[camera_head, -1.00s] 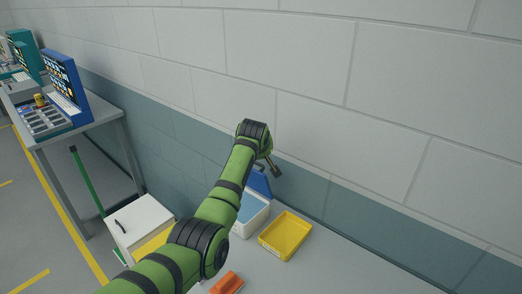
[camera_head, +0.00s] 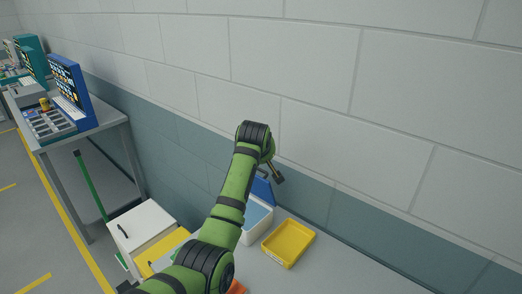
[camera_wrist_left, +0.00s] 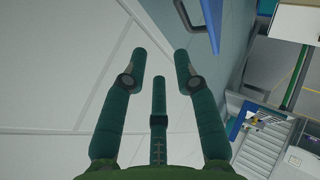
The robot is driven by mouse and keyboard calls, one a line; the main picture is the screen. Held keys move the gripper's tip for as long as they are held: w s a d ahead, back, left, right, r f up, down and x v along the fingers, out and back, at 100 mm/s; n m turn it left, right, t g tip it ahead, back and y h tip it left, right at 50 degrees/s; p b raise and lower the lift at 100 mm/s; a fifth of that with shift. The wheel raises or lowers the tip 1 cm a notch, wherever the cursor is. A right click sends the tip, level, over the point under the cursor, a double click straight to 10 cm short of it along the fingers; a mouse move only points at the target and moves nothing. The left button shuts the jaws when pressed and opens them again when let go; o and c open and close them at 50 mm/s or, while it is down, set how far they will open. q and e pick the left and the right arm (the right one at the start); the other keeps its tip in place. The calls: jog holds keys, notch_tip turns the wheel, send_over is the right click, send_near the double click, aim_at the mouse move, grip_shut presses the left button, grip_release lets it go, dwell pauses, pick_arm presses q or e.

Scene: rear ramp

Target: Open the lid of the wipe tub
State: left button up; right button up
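The wipe tub (camera_head: 258,222) is a white box on the grey bench, partly hidden behind my left arm. Its blue lid (camera_head: 262,190) stands raised at the back, tilted up toward the wall. My left gripper (camera_head: 278,175) is just above and beside the raised lid in the head view; I cannot tell whether it touches. In the left wrist view the gripper (camera_wrist_left: 159,62) has its fingers spread with nothing between them. A blue edge (camera_wrist_left: 212,22), which looks like the lid, lies beyond the fingers at the top right. My right gripper is not in view.
A yellow tray (camera_head: 288,243) stands right of the tub. An orange object (camera_head: 237,287) is mostly hidden by my arm. The block wall (camera_head: 400,120) rises close behind. A white cabinet (camera_head: 142,225) stands to the left. The bench right of the tray looks clear.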

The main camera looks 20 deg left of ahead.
pick_arm(q)
jog(key=v, duration=0.8)
jog(key=shift+w, duration=0.1)
